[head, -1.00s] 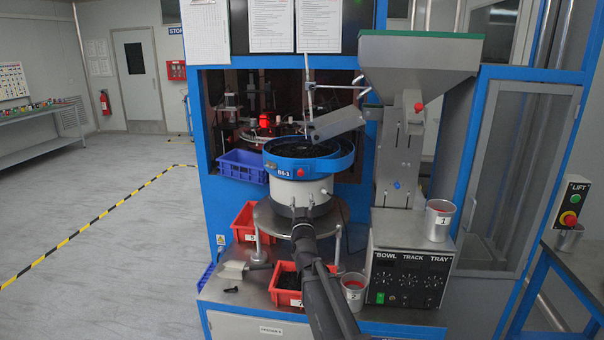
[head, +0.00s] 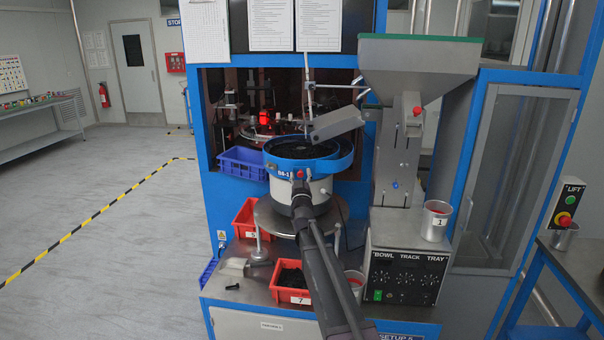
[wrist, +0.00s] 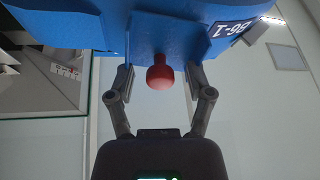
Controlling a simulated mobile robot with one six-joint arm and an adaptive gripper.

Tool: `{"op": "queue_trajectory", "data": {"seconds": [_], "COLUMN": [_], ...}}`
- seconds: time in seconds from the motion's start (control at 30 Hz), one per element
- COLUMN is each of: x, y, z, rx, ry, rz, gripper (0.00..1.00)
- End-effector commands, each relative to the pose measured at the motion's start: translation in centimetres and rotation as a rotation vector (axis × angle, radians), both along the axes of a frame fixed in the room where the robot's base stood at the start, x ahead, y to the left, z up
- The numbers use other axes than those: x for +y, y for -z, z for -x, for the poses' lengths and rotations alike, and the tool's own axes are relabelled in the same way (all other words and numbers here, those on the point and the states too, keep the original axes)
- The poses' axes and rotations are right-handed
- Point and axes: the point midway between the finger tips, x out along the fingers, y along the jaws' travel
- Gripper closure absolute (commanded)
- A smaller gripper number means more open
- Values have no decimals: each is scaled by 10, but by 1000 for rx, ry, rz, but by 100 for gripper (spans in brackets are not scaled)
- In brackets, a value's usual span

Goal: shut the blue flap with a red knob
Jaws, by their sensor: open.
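The blue flap (wrist: 170,42) is on the front of the blue-rimmed bowl (head: 330,164). It shows large in the wrist view as a flat panel standing out from the blue band around it; its exact angle is hard to tell. Its round red knob (wrist: 160,77) sits in the middle of its near edge and shows small in the head view (head: 300,174). My gripper (wrist: 159,84) is open, with one finger on each side of the knob and a gap to each. In the head view my gripper (head: 301,190) is just below the knob, in front of the bowl.
A grey hopper with a green top (head: 420,60) stands right of the bowl, above a control box (head: 405,272). A metal cup (head: 436,222) stands on that box. Red bins (head: 290,294) and a blue bin (head: 242,164) are nearby. The floor at left is clear.

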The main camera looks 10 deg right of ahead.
Motion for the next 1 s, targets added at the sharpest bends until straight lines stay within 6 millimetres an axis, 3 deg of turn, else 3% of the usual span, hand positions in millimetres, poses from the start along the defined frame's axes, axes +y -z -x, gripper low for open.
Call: {"op": "queue_trajectory", "data": {"seconds": [0.33,0.5,0.57,1.0], "x": [0,0,0,-1], "y": [0,0,0,-7], "z": [-1,-1,-1,-4], "rx": [0,0,0,57], "ry": [0,0,0,4], "rz": [0,0,0,-12], "gripper": [36,86,100,100]}}
